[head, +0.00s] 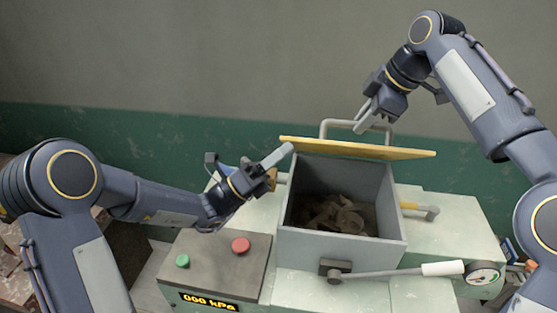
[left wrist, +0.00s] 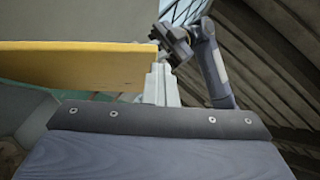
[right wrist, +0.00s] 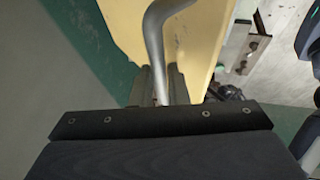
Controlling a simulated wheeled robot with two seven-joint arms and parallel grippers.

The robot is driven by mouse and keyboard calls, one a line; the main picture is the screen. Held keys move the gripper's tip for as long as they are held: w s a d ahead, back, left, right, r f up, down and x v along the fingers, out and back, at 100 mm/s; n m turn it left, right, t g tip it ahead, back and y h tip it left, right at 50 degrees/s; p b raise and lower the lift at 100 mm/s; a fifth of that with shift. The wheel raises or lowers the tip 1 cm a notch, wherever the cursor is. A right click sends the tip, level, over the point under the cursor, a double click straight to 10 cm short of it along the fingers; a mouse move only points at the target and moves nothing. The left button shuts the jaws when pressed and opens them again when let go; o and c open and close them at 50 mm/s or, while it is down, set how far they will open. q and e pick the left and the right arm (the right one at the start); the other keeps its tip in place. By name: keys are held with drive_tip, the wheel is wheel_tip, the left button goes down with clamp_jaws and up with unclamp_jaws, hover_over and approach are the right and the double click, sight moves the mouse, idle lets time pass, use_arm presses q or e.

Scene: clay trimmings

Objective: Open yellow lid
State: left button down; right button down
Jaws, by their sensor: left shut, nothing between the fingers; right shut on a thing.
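The yellow lid (head: 350,147) stands open and steeply raised at the back of the grey box (head: 345,250), seen nearly edge-on. Its pale bar handle (head: 328,124) is on the far side. My right gripper (head: 361,127) is shut on the handle, which also shows in the right wrist view (right wrist: 153,35) running between the fingers (right wrist: 160,88). My left gripper (head: 288,149) is shut and empty at the lid's left end. In the left wrist view its fingers (left wrist: 160,80) are beside the yellow lid (left wrist: 80,68); contact is hard to tell.
Brown clay trimmings (head: 330,213) lie inside the box. A lever with a white grip (head: 442,268) crosses the front, near a gauge (head: 482,276). A control panel (head: 215,262) with red (head: 241,245) and green (head: 182,261) buttons is at left.

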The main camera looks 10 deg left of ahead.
use_arm(q)
drive_tip(key=shift+w+a+r, duration=0.1)
drive_tip(key=shift+w+r, duration=0.05)
drive_tip(key=shift+w, duration=0.25)
use_arm(e)
drive_tip(key=c, duration=1.4)
unclamp_jaws()
drive_tip(key=shift+f+g, duration=0.3)
drive_tip(key=shift+f, duration=0.4)
drive_tip(key=shift+c, duration=0.2)
drive_tip(key=shift+o, duration=0.2)
drive_tip(key=shift+r, duration=0.1)
use_arm(q)
drive_tip(key=shift+t, duration=0.4)
use_arm(e)
drive_tip(key=shift+r, duration=0.1)
